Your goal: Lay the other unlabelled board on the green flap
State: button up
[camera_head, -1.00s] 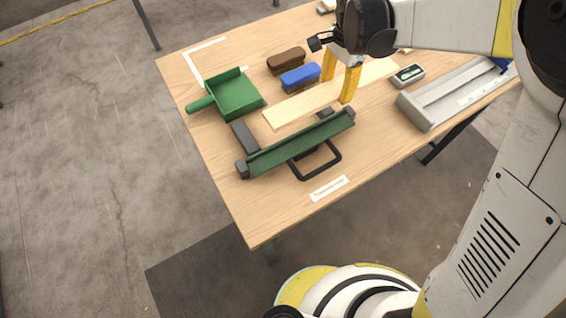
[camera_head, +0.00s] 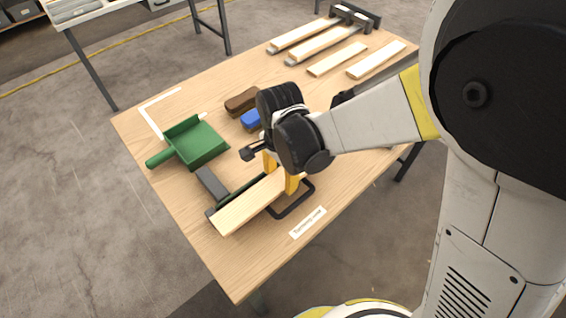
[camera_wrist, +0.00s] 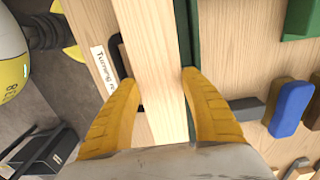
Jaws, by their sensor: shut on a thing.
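My gripper (camera_head: 281,173) is shut on a pale wooden board (camera_head: 246,206), with one yellow finger on each long side. The board's visible top face is plain, with no label. It lies lengthwise over the green flap (camera_head: 238,188) and hides most of it. In the wrist view the board (camera_wrist: 150,50) runs between the fingers (camera_wrist: 158,80), and a strip of the green flap (camera_wrist: 191,30) shows along its right side. I cannot tell whether the board touches the flap. The flap's black handle (camera_head: 296,203) sticks out toward the table's front edge.
A green dustpan (camera_head: 203,147), a dark grey block (camera_head: 211,184), a brown brush (camera_head: 241,102) and a blue block (camera_head: 251,120) lie close by. A white label (camera_head: 308,222) is at the front edge. Several boards (camera_head: 337,60) lie at the back, two on a rack.

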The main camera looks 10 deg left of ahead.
jog(key=shift+f, duration=0.55)
jog(key=shift+f+b, duration=0.5)
jog(key=o, duration=1.3)
jog(key=shift+r, duration=0.15)
